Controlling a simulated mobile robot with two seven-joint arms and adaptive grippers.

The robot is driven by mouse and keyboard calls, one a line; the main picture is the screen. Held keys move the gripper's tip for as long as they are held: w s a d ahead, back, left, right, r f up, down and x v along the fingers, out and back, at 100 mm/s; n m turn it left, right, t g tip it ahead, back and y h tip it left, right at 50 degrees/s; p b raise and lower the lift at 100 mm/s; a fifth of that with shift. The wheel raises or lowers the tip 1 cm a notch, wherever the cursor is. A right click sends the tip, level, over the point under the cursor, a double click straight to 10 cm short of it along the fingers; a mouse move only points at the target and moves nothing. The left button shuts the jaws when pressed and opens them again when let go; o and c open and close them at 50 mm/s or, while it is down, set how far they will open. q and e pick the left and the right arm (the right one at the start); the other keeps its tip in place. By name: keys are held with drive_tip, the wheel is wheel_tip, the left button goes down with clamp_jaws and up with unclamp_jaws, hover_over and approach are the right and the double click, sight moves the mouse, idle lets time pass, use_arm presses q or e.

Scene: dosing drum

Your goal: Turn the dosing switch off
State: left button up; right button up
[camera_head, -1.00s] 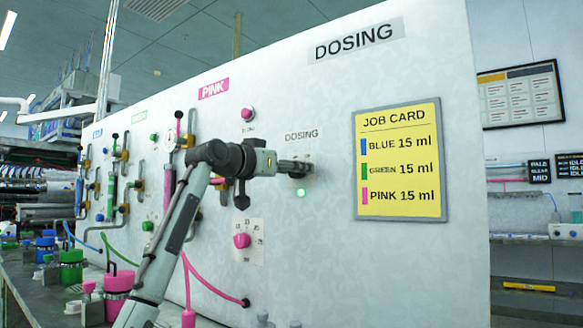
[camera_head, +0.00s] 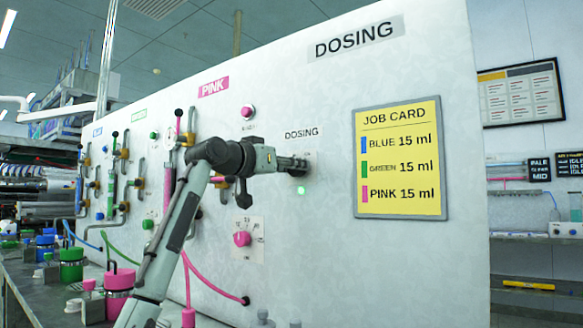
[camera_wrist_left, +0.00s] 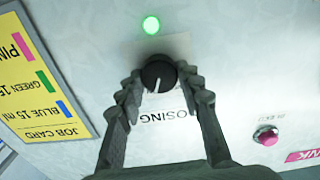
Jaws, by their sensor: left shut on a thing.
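The dosing switch (camera_wrist_left: 158,74) is a round black knob with a white pointer line, set in the pale panel above the word DOSING, which appears upside down in the left wrist view. My left gripper (camera_wrist_left: 158,88) has its two fingers on either side of the knob and is shut on it. In the head view my left gripper (camera_head: 296,165) reaches the panel under the small DOSING label, and its fingers hide the knob. A green lamp (camera_head: 301,190) just below is lit; it also glows in the left wrist view (camera_wrist_left: 151,25). My right gripper is not in view.
A yellow job card (camera_head: 400,160) hangs on the panel to the right. A pink button (camera_head: 247,112) and a pink dial (camera_head: 242,239) are near my left arm. Pink hoses and pink, green and blue containers stand at lower left.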

use_arm(q)
drive_tip(key=n, duration=1)
drive_tip(key=shift+f+n, duration=0.15)
drive_tip(key=shift+n, duration=0.15)
idle(0.5)
drive_tip(key=o, duration=1.1)
drive_tip(key=shift+o, duration=0.2)
drive_tip(key=shift+a, duration=0.15)
drive_tip(key=v, duration=1.1)
drive_tip(key=shift+s+a, duration=0.2)
drive_tip(key=shift+s, duration=0.15)
drive_tip(key=shift+s, duration=0.1)
